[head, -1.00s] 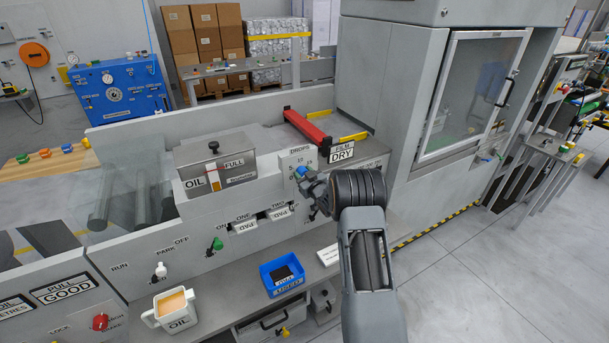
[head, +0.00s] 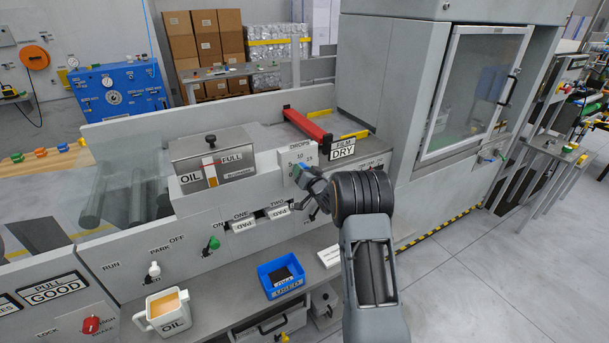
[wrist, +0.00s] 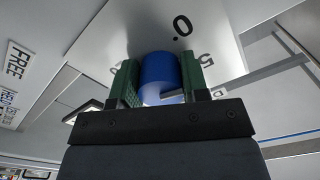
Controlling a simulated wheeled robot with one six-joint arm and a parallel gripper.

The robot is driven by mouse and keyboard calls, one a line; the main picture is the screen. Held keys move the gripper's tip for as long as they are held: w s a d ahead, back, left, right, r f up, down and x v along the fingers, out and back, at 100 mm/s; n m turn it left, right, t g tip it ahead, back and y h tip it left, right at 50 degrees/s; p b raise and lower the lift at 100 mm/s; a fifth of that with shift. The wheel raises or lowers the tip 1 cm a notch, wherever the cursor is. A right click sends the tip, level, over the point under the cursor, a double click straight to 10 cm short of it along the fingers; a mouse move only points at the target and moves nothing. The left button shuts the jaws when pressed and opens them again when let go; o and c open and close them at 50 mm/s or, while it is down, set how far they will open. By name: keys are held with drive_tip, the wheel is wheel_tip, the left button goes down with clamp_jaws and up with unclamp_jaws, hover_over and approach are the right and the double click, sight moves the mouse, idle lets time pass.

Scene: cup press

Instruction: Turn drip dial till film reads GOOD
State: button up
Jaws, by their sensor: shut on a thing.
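The blue drip dial sits on the small upright plate marked DROPS (head: 299,156). In the wrist view the blue dial (wrist: 160,74) stands between the two green finger pads of my gripper (wrist: 160,84), which is shut on it. Numbers show on the plate around the dial, among them a 0 and a 5. In the head view my gripper (head: 305,175) reaches the dial from the right and mostly hides it. The film sign (head: 342,149), right of the plate, reads DRY.
An oil box (head: 213,158) with a level gauge stands left of the dial. A red bar (head: 306,125) lies behind. Below are pad holders, a green knob (head: 214,243), a blue tray (head: 282,275) and an oil jug (head: 168,310). A tall cabinet stands at right.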

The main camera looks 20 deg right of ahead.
drive_tip(key=shift+m, duration=2.2)
drive_tip(key=o, duration=0.9)
drive_tip(key=s, duration=0.4)
drive_tip(key=s+d+b, duration=0.1)
drive_tip(key=s, duration=0.4)
drive_tip(key=s+b, duration=0.1)
drive_tip(key=s, duration=0.3)
drive_tip(key=shift+s+d, duration=0.25)
drive_tip(key=shift+s, duration=0.1)
